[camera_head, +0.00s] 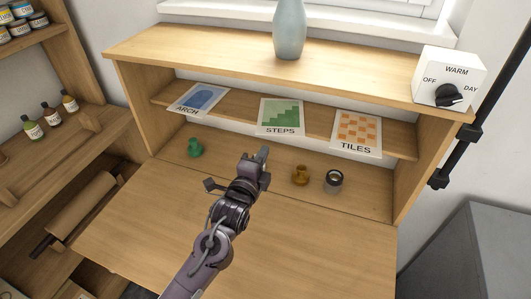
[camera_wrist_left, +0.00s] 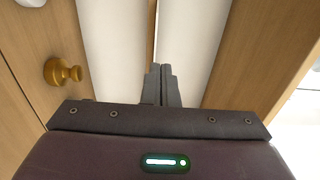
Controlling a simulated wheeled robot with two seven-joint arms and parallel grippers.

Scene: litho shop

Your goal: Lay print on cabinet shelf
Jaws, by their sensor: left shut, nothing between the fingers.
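Three prints lie in a row on the cabinet's inner shelf (camera_head: 234,110): a blue ARCH print (camera_head: 203,98) at left, a green STEPS print (camera_head: 280,116) in the middle and an orange TILES print (camera_head: 357,132) at right. They overhang the shelf's front edge. My left gripper (camera_head: 262,155) is in front of the cabinet opening, below the STEPS print. Its fingers also show in the left wrist view (camera_wrist_left: 161,84), together and empty. My right gripper is not in view.
A green knob-shaped piece (camera_head: 195,147), a brass one (camera_head: 300,175) and a dark ringed cylinder (camera_head: 333,181) stand below the shelf. The wide wooden surface (camera_head: 320,245) in front is clear. A vase (camera_head: 289,30) and a white dial box (camera_head: 450,78) stand on top.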

